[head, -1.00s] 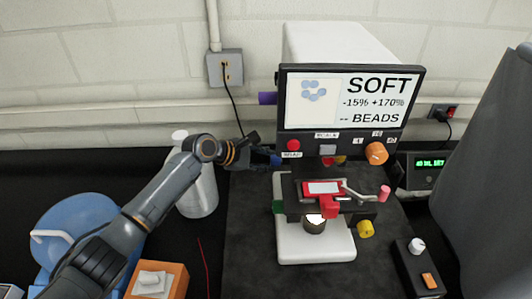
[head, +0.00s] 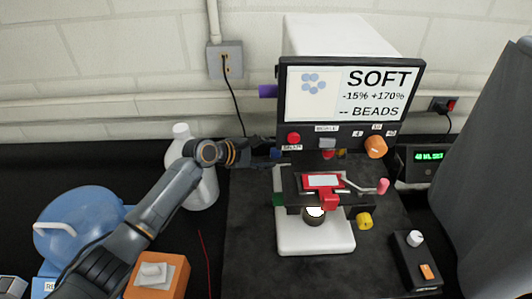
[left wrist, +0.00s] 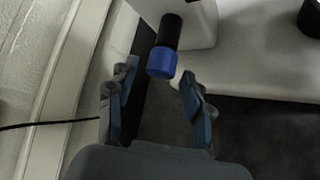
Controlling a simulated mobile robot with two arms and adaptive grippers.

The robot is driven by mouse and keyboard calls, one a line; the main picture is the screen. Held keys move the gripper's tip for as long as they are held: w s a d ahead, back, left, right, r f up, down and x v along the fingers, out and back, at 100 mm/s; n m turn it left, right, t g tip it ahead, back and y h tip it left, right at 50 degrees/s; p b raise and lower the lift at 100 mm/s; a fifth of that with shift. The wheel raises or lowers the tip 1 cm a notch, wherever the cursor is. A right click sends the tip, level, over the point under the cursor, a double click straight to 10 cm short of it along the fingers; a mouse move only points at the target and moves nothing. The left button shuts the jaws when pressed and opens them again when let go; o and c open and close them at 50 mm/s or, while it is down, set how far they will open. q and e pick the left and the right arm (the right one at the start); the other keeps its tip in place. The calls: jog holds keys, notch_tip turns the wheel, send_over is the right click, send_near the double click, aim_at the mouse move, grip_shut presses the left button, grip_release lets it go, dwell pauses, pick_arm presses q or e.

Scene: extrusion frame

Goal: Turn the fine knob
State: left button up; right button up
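The microscope-like device (head: 315,235) stands on a dark mat, its screen (head: 350,95) reading "SOFT". In the left wrist view, a blue knob (left wrist: 162,62) on a black shaft sticks out from the device's white body; I cannot read a label naming it the fine knob. My left gripper (left wrist: 158,80) is open, one finger on each side of the knob's end, with gaps and no visible contact. In the head view the left gripper (head: 263,158) is at the device's left side, small and partly unclear. My right gripper is out of view.
A purple knob (head: 268,91) is above my left gripper, a green knob (head: 279,200) below. A yellow knob (head: 364,221) and orange knob (head: 376,147) are on the right. A bottle (head: 200,185) stands behind my left arm. A wall cable (head: 237,115) hangs nearby.

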pick_arm(q)
jog(key=v, duration=1.2)
jog(key=shift+s+f, duration=0.1)
jog(key=shift+f, duration=0.05)
